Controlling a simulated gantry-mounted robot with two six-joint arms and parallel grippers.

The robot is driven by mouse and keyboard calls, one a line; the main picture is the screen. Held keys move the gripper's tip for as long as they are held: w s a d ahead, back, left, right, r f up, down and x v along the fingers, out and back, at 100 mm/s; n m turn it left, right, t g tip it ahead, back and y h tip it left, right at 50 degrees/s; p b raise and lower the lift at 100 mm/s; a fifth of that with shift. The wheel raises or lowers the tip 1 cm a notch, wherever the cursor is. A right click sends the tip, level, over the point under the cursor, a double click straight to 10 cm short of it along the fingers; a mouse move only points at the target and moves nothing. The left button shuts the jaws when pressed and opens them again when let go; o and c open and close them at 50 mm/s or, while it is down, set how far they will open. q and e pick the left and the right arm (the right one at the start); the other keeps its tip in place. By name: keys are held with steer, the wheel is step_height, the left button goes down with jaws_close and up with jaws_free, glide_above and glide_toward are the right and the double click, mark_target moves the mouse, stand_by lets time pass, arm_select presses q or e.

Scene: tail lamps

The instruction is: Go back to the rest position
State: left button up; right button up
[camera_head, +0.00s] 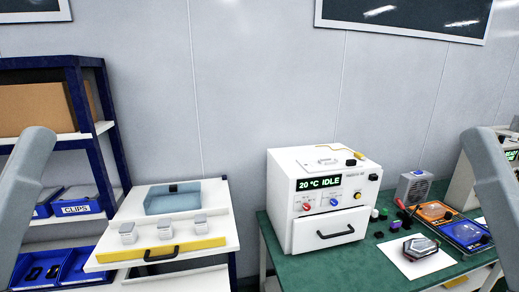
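Neither of my grippers shows in the head view. A grey link of my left arm rises at the left edge and a grey link of my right arm rises at the right edge. Both run out of the bottom of the picture, so whether the grippers are open or shut is hidden. No held object shows.
A white oven-like machine (325,205) reading "20 °C IDLE" stands on a green-topped table (340,262). A dark lamp-like part (420,246) lies on white paper. A white stand with a yellow drawer (160,250) holds three small blocks. A blue shelf (103,150) stands left.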

arm_select(q)
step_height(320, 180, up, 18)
steer(key=p, duration=1.4)
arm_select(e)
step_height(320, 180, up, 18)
arm_select(q)
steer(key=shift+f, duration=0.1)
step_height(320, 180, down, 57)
steer(key=b, duration=5.7)
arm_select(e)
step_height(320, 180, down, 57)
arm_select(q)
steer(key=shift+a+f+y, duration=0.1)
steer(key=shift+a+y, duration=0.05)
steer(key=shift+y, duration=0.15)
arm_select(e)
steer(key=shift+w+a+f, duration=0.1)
